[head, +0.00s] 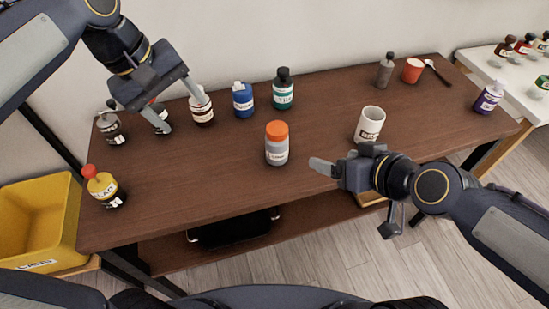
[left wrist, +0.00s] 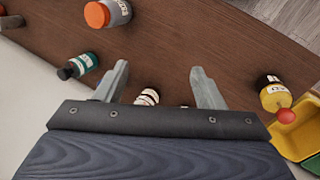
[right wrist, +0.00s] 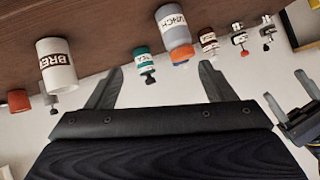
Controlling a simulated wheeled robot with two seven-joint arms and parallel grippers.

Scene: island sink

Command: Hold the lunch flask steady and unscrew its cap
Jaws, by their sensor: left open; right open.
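The lunch flask (head: 277,151) is grey with a pale label and an orange cap (head: 277,131). It stands upright near the middle of the brown table, cap on. The right wrist view shows the flask (right wrist: 174,28), labelled LUNCH, and its cap (right wrist: 182,54). The left wrist view shows part of the flask (left wrist: 119,10) and its cap (left wrist: 97,14) at the top edge. My left gripper (head: 181,105) is open and empty above the bottles at the back left. My right gripper (head: 328,168) is open and empty, right of the flask and apart from it; its other finger is hidden in the head view.
A green bottle (head: 283,92), a blue bottle (head: 243,101) and a white-and-dark-red bottle (head: 201,108) stand behind the flask. A white mug (head: 369,125) stands close behind my right gripper. A yellow bottle (head: 104,188) is at the left, near a yellow bin (head: 38,215). The front middle of the table is clear.

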